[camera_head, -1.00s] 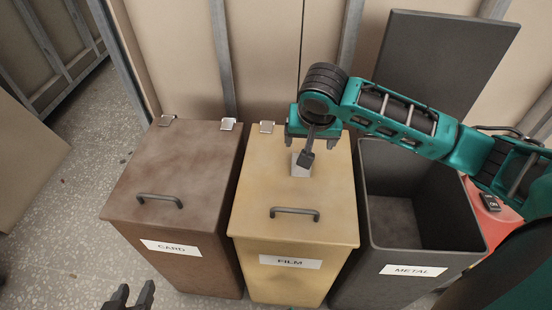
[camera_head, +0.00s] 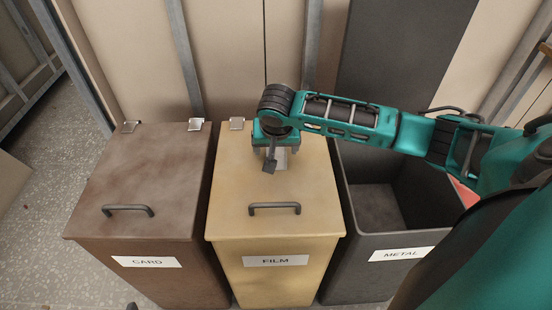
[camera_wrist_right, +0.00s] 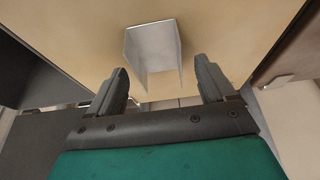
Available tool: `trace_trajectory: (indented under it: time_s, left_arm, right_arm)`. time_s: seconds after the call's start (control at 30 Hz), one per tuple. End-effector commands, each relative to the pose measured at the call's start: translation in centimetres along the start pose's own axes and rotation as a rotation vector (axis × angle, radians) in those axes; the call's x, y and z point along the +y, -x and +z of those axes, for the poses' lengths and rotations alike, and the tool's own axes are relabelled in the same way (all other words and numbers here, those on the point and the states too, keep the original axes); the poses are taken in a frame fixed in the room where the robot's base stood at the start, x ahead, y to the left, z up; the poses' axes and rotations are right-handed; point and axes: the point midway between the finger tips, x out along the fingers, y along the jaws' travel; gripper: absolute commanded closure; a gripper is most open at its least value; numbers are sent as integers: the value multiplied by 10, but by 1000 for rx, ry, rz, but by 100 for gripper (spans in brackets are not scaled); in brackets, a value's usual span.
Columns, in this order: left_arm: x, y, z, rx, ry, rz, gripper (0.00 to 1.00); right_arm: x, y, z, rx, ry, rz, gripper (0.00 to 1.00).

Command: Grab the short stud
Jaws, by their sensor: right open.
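The short stud (camera_head: 281,158) is a small light-grey metal channel on the lid of the tan FILM bin, toward its back. In the head view my right gripper partly hides it. In the right wrist view the stud (camera_wrist_right: 153,48) shows as a U-shaped piece just beyond the fingertips, roughly centred between them. My right gripper (camera_wrist_right: 160,76) is open and empty, with a finger toward each side of the stud. It also shows in the head view (camera_head: 273,152), over the lid. Only a dark tip of my left gripper (camera_head: 131,306) shows at the bottom edge.
The brown CARD bin (camera_head: 150,180) is shut, left of the FILM bin (camera_head: 240,200). The METAL bin (camera_head: 350,225) stands open on the right, its lid (camera_head: 395,55) raised. Black handles stick up from both shut lids. A wall is close behind; speckled floor (camera_head: 55,160) lies left.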

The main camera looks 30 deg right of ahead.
Motion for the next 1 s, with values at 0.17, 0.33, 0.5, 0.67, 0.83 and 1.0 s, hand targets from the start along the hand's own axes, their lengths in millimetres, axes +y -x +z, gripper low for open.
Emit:
trace_trajectory:
  time_s: [0.17,0.33,0.5,0.67,0.83,1.0]
  left_arm:
    - [-1,-4,7,-2,-1,-1,57]
    - [-2,-3,7,-3,-6,-1,57]
    - [-3,-3,7,-4,-11,-1,57]
    - [-3,-3,7,-4,-12,-1,57]
    - [-3,-3,7,-3,-12,-2,57]
    - [-3,-3,6,-3,-12,-2,57]
  right_arm:
    - [1,-16,0,0,1,1,17]
    - [1,-16,0,0,1,1,17]
    - [1,-16,0,0,1,1,29]
    - [1,-16,0,0,1,1,44]
    - [1,-16,0,0,1,1,60]
    - [1,-16,0,0,1,1,75]
